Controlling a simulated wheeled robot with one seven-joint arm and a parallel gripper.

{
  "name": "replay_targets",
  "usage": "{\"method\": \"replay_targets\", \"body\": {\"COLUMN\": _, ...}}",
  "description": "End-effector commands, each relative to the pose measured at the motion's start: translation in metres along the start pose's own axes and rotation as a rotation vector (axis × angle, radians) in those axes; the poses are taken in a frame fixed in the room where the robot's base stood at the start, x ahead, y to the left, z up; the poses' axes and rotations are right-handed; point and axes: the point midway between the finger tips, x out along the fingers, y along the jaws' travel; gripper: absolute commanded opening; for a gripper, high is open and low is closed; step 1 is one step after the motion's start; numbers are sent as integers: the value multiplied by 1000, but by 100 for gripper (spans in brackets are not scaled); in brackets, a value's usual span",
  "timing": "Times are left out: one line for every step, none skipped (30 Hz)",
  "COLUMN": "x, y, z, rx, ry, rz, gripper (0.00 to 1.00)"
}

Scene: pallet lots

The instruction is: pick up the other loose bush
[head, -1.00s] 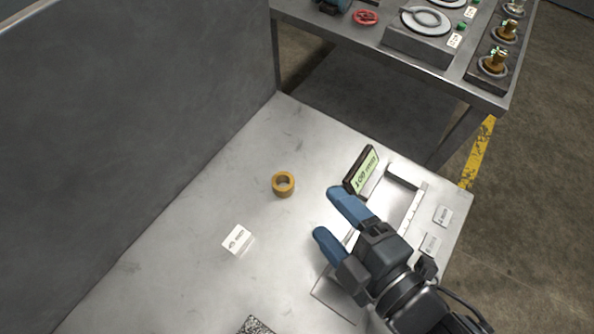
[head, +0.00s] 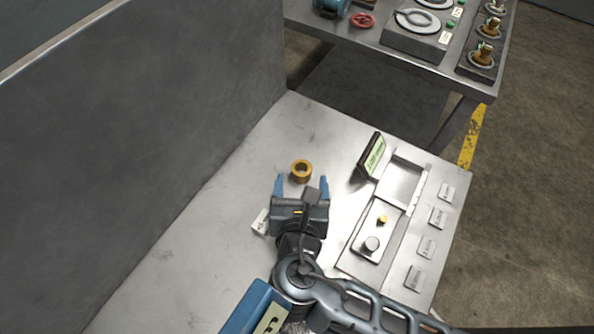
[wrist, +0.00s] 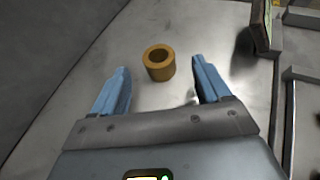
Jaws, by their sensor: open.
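The loose bush (head: 301,172) is a short brass-coloured ring standing upright on the metal bench, its hole facing up. It also shows in the wrist view (wrist: 159,66), ahead of the fingertips and between their lines. My gripper (head: 302,181) is open, with its two blue fingers spread on either side just short of the bush. In the wrist view my gripper (wrist: 160,72) holds nothing, and I see no contact between fingers and bush.
A display stand (head: 372,155) and a metal fixture (head: 352,262) with a small brass piece (head: 382,219) lie to the right. A white label (head: 260,222) lies by my gripper. A grey wall (head: 150,140) bounds the left. A second table (head: 400,62) stands behind.

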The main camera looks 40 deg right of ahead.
Motion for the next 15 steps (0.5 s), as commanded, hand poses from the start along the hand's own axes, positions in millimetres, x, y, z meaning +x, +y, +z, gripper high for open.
{"method": "replay_targets", "body": {"x": 5, "y": 0, "z": 0, "rx": 1, "ry": 0, "rz": -1, "gripper": 76}}
{"method": "replay_targets", "body": {"x": 8, "y": 0, "z": 1, "rx": 1, "ry": 1, "rz": -1, "gripper": 76}}
{"method": "replay_targets", "body": {"x": 12, "y": 0, "z": 1, "rx": 2, "ry": 0, "rz": -1, "gripper": 76}}
{"method": "replay_targets", "body": {"x": 15, "y": 1, "z": 2, "rx": 2, "ry": 0, "rz": -1, "gripper": 76}}
{"method": "replay_targets", "body": {"x": 19, "y": 1, "z": 3, "rx": 3, "ry": -1, "rz": -1, "gripper": 76}}
{"method": "replay_targets", "body": {"x": 25, "y": 1, "z": 3, "rx": 2, "ry": 0, "rz": -3, "gripper": 76}}
{"method": "replay_targets", "body": {"x": 30, "y": 2, "z": 4, "rx": 3, "ry": 0, "rz": -1, "gripper": 76}}
{"method": "replay_targets", "body": {"x": 34, "y": 2, "z": 4, "rx": 3, "ry": 1, "rz": -1, "gripper": 76}}
{"method": "replay_targets", "body": {"x": 40, "y": 2, "z": 3, "rx": 3, "ry": 1, "rz": -1, "gripper": 76}}
{"method": "replay_targets", "body": {"x": 44, "y": 2, "z": 3, "rx": 3, "ry": 1, "rz": 0, "gripper": 76}}
{"method": "replay_targets", "body": {"x": 47, "y": 2, "z": 3, "rx": 3, "ry": 1, "rz": 0, "gripper": 76}}
{"method": "replay_targets", "body": {"x": 51, "y": 2, "z": 3, "rx": 3, "ry": 1, "rz": 0, "gripper": 76}}
{"method": "replay_targets", "body": {"x": 53, "y": 2, "z": 2, "rx": 3, "ry": 1, "rz": 1, "gripper": 76}}
{"method": "replay_targets", "body": {"x": 55, "y": 2, "z": 2, "rx": 3, "ry": 1, "rz": 1, "gripper": 76}}
{"method": "replay_targets", "body": {"x": 56, "y": 2, "z": 2, "rx": 3, "ry": 1, "rz": 2, "gripper": 76}}
